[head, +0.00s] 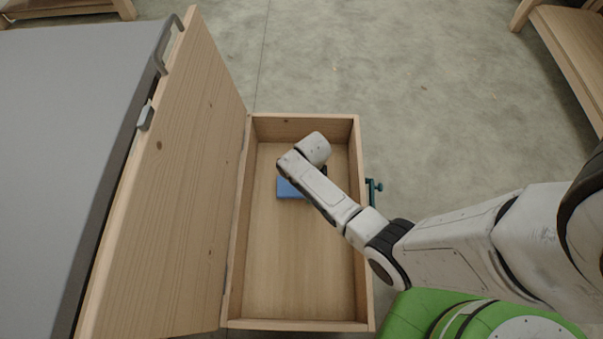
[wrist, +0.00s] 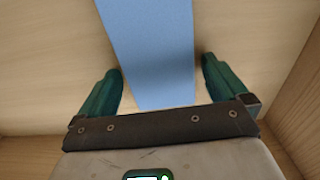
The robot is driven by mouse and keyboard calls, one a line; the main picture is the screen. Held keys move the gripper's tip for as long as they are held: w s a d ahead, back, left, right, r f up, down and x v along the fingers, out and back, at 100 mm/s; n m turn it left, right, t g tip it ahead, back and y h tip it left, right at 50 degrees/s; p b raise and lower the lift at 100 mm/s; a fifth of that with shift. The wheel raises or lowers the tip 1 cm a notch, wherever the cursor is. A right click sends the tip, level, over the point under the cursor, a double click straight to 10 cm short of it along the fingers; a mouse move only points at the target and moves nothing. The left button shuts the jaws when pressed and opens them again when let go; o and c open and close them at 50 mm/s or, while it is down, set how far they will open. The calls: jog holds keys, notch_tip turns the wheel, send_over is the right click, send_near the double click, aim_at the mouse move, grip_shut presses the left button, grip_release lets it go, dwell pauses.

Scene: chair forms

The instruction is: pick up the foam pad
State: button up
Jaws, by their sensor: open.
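The foam pad (head: 288,188) is a blue block on the floor of an open wooden box (head: 241,290), partly hidden by my arm in the head view. In the wrist view the pad (wrist: 155,55) runs up out of the top of the picture. My gripper (wrist: 162,75) is open, with one dark green finger on each side of the pad's near end. There is a gap between each finger and the pad. How high the fingertips are above the box floor I cannot tell. In the head view the fingers are mostly hidden behind my arm.
The box walls stand close around my arm, and a box wall (wrist: 292,110) shows at the right in the wrist view. The raised wooden lid (head: 180,180) is at the left, beside a grey surface (head: 75,130). A green handle (head: 373,187) juts from the box's right side.

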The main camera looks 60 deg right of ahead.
jog(key=shift+c, duration=0.2)
jog(key=c, duration=0.9)
jog(key=shift+r, duration=0.15)
